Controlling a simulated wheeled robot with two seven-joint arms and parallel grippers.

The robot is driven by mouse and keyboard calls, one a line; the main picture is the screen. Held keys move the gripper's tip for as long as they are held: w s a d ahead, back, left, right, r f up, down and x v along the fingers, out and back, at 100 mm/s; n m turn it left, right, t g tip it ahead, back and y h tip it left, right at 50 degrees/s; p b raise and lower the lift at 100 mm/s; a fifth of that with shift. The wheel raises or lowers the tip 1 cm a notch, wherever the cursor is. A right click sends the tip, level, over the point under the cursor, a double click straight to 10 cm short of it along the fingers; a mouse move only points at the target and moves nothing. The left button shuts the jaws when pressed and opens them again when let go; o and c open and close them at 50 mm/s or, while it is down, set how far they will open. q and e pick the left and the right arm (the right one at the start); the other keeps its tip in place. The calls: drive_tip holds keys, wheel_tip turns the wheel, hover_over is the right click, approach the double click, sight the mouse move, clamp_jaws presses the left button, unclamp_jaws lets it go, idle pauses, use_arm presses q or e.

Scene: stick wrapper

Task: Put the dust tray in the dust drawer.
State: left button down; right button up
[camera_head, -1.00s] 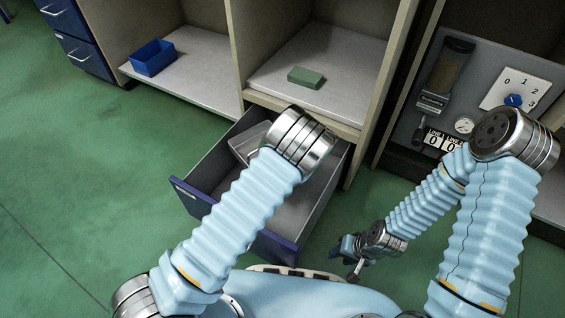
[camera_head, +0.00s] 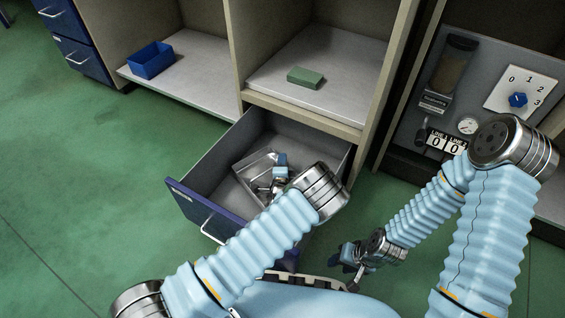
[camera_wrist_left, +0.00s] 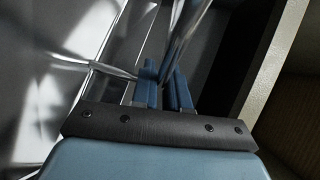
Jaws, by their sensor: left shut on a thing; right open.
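The dust tray (camera_head: 247,166) is a shiny grey metal tray, inside the outline of the open dust drawer (camera_head: 196,207) in the head view. The drawer is grey inside with a dark blue front and a metal handle. My left gripper (camera_head: 279,168) is over the drawer, shut on the tray's wall; its blue fingers (camera_wrist_left: 162,88) close on a thin shiny metal part in the left wrist view. My left forearm hides part of the tray and drawer. I cannot tell whether the tray touches the drawer floor. My right gripper (camera_head: 349,262) is open and empty, low beside my base.
A green block (camera_head: 306,77) lies on the shelf above the drawer. A blue bin (camera_head: 152,59) stands on the left shelf. A control panel with a dial (camera_head: 518,100) and counters is at the right. The green floor left of the drawer is clear.

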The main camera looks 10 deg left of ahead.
use_arm(q)
drive_tip(key=shift+f, duration=0.1)
drive_tip(key=c, duration=1.6)
unclamp_jaws()
drive_tip(key=o, duration=0.5)
drive_tip(key=shift+s+r, duration=0.15)
drive_tip(key=shift+r, duration=0.05)
drive_tip(key=p+v, duration=0.1)
drive_tip(key=v, duration=0.6)
drive_tip(key=shift+s+p, duration=0.1)
drive_tip(key=shift+p, duration=0.3)
